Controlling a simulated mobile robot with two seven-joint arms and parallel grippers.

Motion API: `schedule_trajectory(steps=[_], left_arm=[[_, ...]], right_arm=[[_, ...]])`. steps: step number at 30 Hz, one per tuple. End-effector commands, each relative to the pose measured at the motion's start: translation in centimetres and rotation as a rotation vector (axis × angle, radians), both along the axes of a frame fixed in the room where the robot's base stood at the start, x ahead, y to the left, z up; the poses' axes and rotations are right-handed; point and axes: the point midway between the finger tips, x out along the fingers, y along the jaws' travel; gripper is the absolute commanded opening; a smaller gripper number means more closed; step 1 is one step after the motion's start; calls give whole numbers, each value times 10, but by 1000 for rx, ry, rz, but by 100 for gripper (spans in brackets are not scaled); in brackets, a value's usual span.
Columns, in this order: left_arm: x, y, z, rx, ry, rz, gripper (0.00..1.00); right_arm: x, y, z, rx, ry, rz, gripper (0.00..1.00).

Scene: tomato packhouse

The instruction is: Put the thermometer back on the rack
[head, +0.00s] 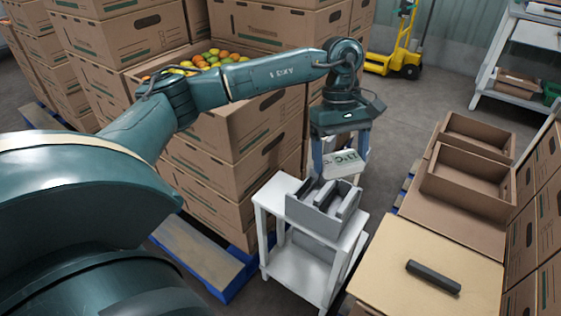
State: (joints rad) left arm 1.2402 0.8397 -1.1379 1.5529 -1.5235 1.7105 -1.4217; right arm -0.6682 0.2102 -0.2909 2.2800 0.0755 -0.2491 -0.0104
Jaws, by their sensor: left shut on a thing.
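My left gripper (341,157) reaches in from the left, points down and is shut on the thermometer (345,164). The thermometer is a pale block with dark characters on its face, which seem to read a temperature in °C. In the picture the thermometer is just above and behind the rack; I cannot tell the exact gap. My right gripper is not in view.
The small white two-shelf table (272,209) stands between stacked cartons (225,165) on a blue pallet and a cardboard surface (405,250) with a dark bar (433,278). Open empty boxes (465,185) stand at right. A yellow truck (400,58) is behind, with clear floor before it.

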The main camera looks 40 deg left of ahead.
Motion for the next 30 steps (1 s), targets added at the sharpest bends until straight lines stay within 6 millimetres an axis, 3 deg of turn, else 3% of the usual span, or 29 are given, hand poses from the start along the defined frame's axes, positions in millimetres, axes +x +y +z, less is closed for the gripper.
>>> schedule_trajectory(steps=[1,9,18,24,30], left_arm=[[5,11,-25,-2,1,144,50],[26,70,-74,1,-2,910,50],[35,146,-122,0,-5,1717,50],[34,183,-138,-1,-5,2085,50],[32,197,-153,2,-1,2220,50]], right_arm=[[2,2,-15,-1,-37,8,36],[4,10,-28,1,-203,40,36],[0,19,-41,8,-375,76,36],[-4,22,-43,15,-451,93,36],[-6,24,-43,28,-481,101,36]])
